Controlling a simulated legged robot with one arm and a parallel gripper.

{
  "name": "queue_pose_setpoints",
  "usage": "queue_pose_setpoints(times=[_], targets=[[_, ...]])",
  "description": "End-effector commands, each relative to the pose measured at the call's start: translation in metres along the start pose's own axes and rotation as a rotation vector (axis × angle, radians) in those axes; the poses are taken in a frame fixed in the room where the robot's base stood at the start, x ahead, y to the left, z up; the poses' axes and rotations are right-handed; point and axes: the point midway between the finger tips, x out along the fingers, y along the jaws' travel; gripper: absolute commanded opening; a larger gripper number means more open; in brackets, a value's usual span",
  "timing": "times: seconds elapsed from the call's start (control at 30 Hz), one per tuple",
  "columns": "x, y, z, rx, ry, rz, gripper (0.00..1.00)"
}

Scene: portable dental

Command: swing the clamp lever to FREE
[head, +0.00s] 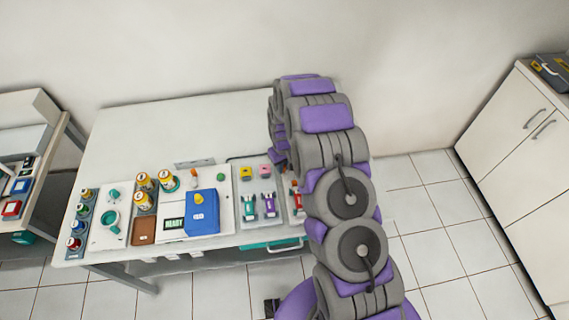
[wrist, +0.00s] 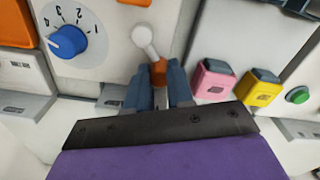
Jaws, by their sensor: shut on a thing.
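The clamp lever (wrist: 146,40) shows in the wrist view as a short white arm with a rounded head, against a light panel at the upper middle. Its orange part (wrist: 160,70) sits between the two blue-grey fingers of my gripper (wrist: 160,80), which are shut on it. The fingers hide part of the orange piece. I cannot read a FREE mark near the lever. In the head view my own arm hides the gripper and the lever.
In the wrist view a blue dial (wrist: 67,41) with numbers is left of the lever; pink (wrist: 212,80) and yellow (wrist: 258,88) blocks and a green button (wrist: 298,95) are right. In the head view the table (head: 230,115) is bare at the back; bottles and a blue box (head: 202,212) stand left.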

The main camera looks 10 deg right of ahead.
Motion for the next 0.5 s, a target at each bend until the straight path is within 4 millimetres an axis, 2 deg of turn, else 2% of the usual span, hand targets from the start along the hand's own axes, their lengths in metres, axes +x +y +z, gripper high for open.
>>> queue_pose_setpoints(times=[0.5], targets=[[-0.0008,-0.002,-0.0002,-0.051,0.002,0.001,0.0]])
